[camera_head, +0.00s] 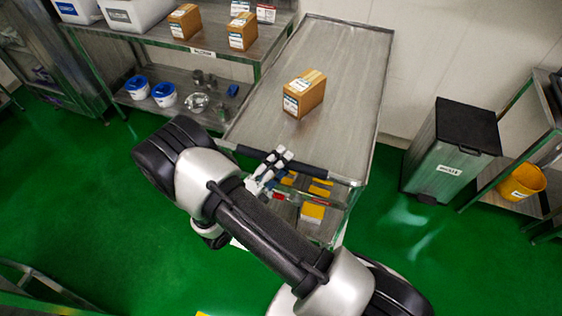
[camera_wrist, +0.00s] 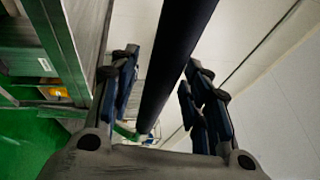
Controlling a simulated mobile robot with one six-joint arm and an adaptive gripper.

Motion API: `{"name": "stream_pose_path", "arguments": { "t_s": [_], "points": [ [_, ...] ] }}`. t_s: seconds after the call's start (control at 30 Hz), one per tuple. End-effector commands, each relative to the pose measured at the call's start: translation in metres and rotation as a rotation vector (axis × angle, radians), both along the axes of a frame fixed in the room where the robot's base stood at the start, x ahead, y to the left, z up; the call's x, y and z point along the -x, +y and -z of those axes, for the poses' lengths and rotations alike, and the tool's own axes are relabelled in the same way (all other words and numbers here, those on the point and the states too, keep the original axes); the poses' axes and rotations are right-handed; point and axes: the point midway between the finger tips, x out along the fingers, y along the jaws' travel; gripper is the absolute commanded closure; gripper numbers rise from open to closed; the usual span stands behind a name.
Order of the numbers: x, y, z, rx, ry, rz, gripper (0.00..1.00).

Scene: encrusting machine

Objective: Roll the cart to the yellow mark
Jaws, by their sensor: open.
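The cart (camera_head: 345,80) is a grey metal trolley by the wall, with a raised rim and a dark push handle (camera_head: 318,172) along its near end. My gripper (camera_head: 270,166) is at the left-centre of this handle. In the wrist view the dark handle (camera_wrist: 178,50) runs between the two open fingers of my gripper (camera_wrist: 163,80); I cannot tell whether either finger touches it. A small yellow patch (camera_head: 203,313) shows on the green floor at the bottom edge, mostly cut off; it may be the yellow mark. My arm hides part of the cart's near side and floor.
A cardboard box (camera_head: 304,93) stands on the cart top; yellow and red items lie on its lower shelf. A metal shelf unit (camera_head: 160,47) stands close on the left. A grey bin (camera_head: 450,150) and another shelf stand right. Green floor lies open in front.

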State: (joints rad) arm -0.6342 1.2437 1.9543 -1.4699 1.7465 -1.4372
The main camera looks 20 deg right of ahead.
Motion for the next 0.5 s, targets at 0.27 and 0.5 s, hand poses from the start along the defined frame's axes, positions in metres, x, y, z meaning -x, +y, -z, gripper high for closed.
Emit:
{"name": "stream_pose_path", "arguments": {
  "t_s": [0.27, 0.5],
  "points": [
    [0.0002, 0.0002, 0.0001, 0.0, 0.0, 0.0, 0.68],
    [0.0003, 0.0003, 0.0001, 0.001, 0.001, 0.0, 0.84]
  ]
}}
